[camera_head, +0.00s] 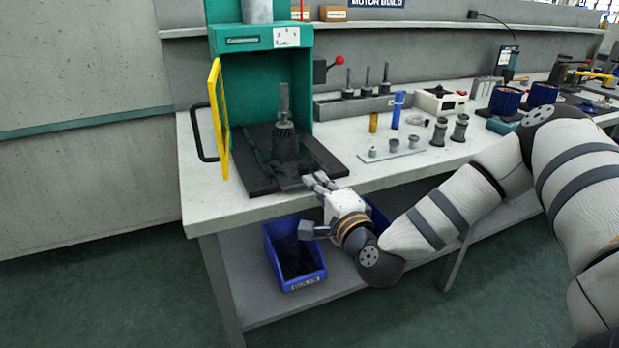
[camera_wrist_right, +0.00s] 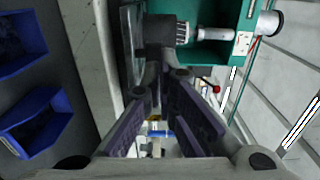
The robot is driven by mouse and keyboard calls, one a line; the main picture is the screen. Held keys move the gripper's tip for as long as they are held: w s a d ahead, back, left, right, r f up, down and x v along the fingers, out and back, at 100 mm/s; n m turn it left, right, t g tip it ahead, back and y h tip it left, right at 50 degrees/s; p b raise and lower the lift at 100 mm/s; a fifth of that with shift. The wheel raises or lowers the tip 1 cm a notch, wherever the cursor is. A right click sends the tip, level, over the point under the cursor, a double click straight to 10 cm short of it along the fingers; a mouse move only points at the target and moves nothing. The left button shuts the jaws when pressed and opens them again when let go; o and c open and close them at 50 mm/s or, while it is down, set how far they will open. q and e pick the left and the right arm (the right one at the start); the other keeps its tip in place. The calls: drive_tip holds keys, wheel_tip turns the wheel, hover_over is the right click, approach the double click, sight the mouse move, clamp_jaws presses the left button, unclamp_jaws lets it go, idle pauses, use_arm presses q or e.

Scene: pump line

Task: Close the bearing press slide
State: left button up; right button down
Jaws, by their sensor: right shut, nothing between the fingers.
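The green bearing press (camera_head: 262,38) stands at the left end of the bench; it also shows in the right wrist view (camera_wrist_right: 246,12). Its dark slide (camera_head: 262,184) sticks out at the front, over the bench top, with a dark part standing on it. The yellow guard door (camera_head: 219,122) is swung open on the left. My right gripper (camera_head: 318,181) is shut and empty at the front right edge of the slide. In the right wrist view its fingertips (camera_wrist_right: 160,78) are close to the slide (camera_wrist_right: 132,45); I cannot tell whether they touch. My left gripper is not in view.
A plate with small metal parts (camera_head: 390,153) lies right of the press, near a blue cylinder (camera_head: 398,110). A rack with pins (camera_head: 345,108) stands behind. A blue bin (camera_head: 294,258) sits on the shelf below. The bench front edge is close under my right arm.

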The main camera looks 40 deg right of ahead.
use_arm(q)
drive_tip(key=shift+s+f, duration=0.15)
use_arm(e)
drive_tip(key=shift+x, duration=1.65)
drive_tip(key=b, duration=0.3)
approach(289, 150)
drive_tip(key=x, duration=0.4)
drive_tip(key=shift+w+d+f, duration=0.1)
drive_tip(key=shift+w+f, duration=0.2)
drive_tip(key=shift+w, duration=0.1)
drive_tip(key=x, duration=0.4)
drive_tip(key=shift+w+r, duration=0.1)
drive_tip(key=shift+r, duration=0.35)
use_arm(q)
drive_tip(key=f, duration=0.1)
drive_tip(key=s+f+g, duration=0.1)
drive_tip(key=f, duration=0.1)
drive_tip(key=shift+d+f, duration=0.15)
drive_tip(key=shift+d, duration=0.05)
